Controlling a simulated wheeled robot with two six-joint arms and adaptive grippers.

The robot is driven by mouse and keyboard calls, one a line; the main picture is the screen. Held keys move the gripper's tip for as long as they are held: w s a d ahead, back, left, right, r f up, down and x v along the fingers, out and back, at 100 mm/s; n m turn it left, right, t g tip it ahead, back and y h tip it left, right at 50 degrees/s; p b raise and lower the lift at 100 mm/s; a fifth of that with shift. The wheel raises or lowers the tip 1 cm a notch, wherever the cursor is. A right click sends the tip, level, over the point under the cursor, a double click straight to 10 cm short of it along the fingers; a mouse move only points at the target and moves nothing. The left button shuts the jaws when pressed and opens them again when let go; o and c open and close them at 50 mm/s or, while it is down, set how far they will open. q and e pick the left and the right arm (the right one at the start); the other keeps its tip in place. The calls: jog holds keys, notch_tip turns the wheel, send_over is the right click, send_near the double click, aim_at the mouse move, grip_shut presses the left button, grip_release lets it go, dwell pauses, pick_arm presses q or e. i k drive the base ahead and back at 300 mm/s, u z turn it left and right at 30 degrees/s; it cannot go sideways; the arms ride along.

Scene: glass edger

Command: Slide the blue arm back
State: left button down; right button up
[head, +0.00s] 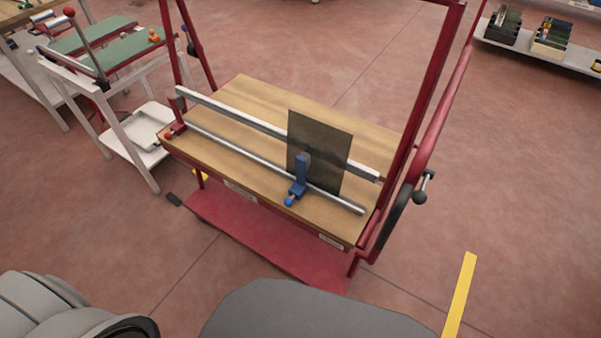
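The blue arm (301,174) stands upright on the silver rail (237,155) along the front of the wooden bench top, right of its middle. A blue knob (289,201) sits at its lower front. A dark glass pane (333,141) stands upright just behind the arm. A second pale bar (233,116) runs behind the front rail, and the pane stands near its right part. Neither of my grippers is in view.
The red-framed cart (268,236) carries the bench top (255,92), with upright posts and a wheel with a crank (421,192) at right. A white-framed table (105,110) stands at left. A low shelf with bins (550,45) is at upper right. Open floor surrounds the cart's front.

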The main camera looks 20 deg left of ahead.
aim_at(298, 190)
jog(key=k, duration=0.5)
jog(key=u, duration=1.4)
jog(key=i, duration=1.1)
jog(key=z, duration=1.75)
